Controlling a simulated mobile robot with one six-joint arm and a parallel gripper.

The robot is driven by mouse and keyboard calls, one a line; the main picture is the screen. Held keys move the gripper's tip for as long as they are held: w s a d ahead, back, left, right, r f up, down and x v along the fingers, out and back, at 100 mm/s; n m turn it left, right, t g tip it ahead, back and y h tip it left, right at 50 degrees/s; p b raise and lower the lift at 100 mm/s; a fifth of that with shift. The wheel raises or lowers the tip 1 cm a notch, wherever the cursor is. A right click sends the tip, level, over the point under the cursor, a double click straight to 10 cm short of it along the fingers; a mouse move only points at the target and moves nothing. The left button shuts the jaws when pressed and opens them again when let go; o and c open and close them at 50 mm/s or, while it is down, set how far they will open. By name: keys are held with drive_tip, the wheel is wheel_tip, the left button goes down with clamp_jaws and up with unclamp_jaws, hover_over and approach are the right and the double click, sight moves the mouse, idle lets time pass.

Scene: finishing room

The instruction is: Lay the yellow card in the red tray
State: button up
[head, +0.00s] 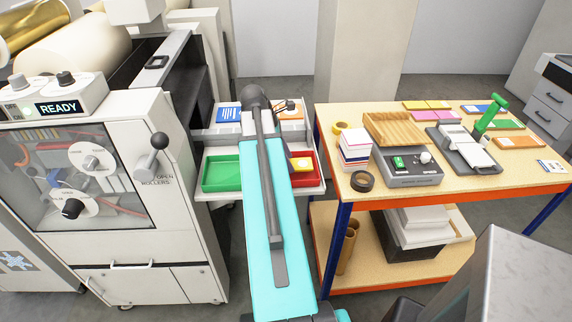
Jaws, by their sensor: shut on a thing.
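The red tray (306,180) is on the pale shelf beside the white machine, partly hidden behind my arm.
A green tray (222,173) is left of my arm. The white machine (128,125) stands left. The wooden table (365,202) at right carries a tape roll (362,181), a wooden tray (395,128) and several cards.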

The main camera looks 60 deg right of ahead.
drive_tip(key=shift+f+p, duration=0.4)
drive_tip(key=shift+f, duration=0.85)
drive_tip(key=shift+f, duration=0.15)
drive_tip(key=o, duration=1.1)
drive_tip(key=shift+r, duration=0.2)
drive_tip(key=shift+b+v, duration=1.3)
drive_tip(key=shift+v, duration=4.65)
drive_tip(key=shift+d, duration=0.1)
